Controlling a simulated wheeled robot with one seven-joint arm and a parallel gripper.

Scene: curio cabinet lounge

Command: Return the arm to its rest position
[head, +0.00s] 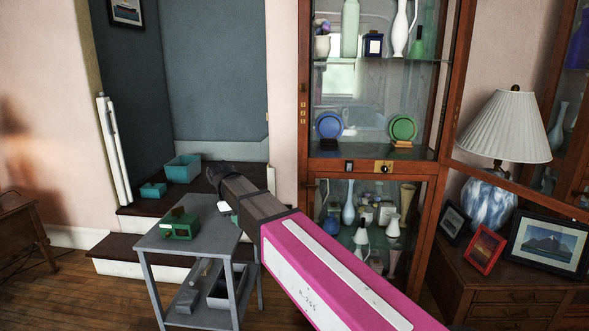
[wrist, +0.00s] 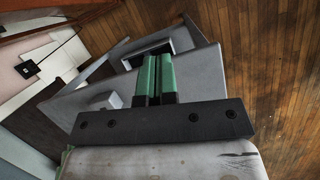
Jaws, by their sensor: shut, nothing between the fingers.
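My arm, with a pink and white link (head: 325,270) and a dark end section (head: 235,195), reaches from the lower right of the head view out over a grey cart (head: 165,237). In the wrist view my gripper (wrist: 154,66) has two green fingers side by side, shut with nothing between them. The fingers are in front of the grey cart (wrist: 200,75) in that view. How far above the cart they are, I cannot tell. In the head view the fingers are mostly hidden behind the arm.
A green box (head: 180,224) sits on the cart's top; grey containers (head: 228,285) sit on its lower shelf. Teal boxes (head: 184,168) stand on dark steps behind. A glass curio cabinet (head: 305,150) stands right of the cart. A lamp (head: 505,130) and framed pictures stand far right.

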